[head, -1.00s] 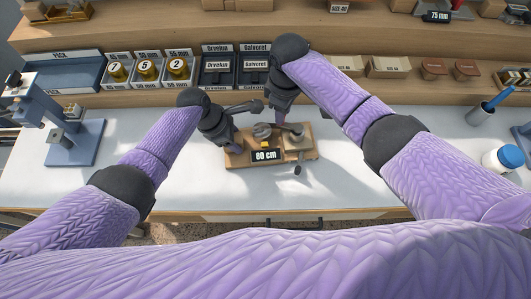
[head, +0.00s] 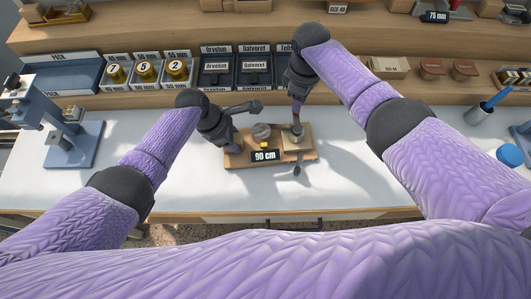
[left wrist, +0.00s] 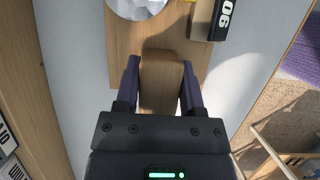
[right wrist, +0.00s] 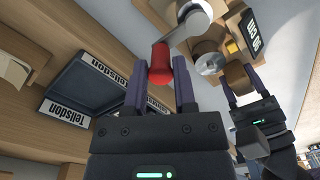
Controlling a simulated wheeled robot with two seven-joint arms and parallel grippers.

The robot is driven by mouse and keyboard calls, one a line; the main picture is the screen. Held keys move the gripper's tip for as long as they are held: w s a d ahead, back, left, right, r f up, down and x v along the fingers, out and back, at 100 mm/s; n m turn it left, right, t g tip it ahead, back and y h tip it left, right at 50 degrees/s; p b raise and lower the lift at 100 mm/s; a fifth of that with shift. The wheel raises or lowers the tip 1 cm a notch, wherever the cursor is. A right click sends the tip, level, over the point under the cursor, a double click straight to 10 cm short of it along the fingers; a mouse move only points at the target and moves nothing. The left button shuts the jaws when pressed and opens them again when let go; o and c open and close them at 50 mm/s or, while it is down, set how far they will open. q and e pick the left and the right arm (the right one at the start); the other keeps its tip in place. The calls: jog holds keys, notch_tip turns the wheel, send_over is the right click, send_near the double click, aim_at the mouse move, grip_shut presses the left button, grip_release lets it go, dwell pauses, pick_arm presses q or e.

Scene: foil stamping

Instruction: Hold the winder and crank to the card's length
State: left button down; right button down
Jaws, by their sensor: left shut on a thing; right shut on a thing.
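The winder (head: 305,156) is a wooden base on the white bench, with a grey metal spool and a black display (head: 265,156) reading 90 cm. My left gripper (head: 232,145) is at its left end. In the left wrist view, its fingers are shut on both sides of the wooden end block (left wrist: 160,82). My right gripper (head: 297,108) is above the winder's right part. In the right wrist view, its fingers are shut on the red crank knob (right wrist: 160,64), at the end of a grey crank arm (right wrist: 188,24). The knob is largely hidden in the head view.
Behind the winder, a shelf holds dark labelled boxes (head: 217,72) and gold spools (head: 147,70). A blue press (head: 72,145) stands at left. A card reading 75 cm (head: 436,16) is at upper right. The bench front is clear.

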pick_arm(q)
jog(key=shift+a, duration=0.1)
pick_arm(e)
jog(key=shift+r, duration=0.1)
dwell(0.5)
pick_arm(q)
jog(key=shift+s, duration=0.1)
pick_arm(e)
jog(key=shift+d, duration=0.35)
pick_arm(q)
jog(key=shift+f, duration=0.1)
pick_arm(e)
jog(key=shift+s+d, duration=1.6)
jog(key=shift+d, duration=0.2)
pick_arm(q)
jog(key=shift+a, duration=0.1)
pick_arm(e)
jog(key=shift+c, duration=0.8)
grip_release()
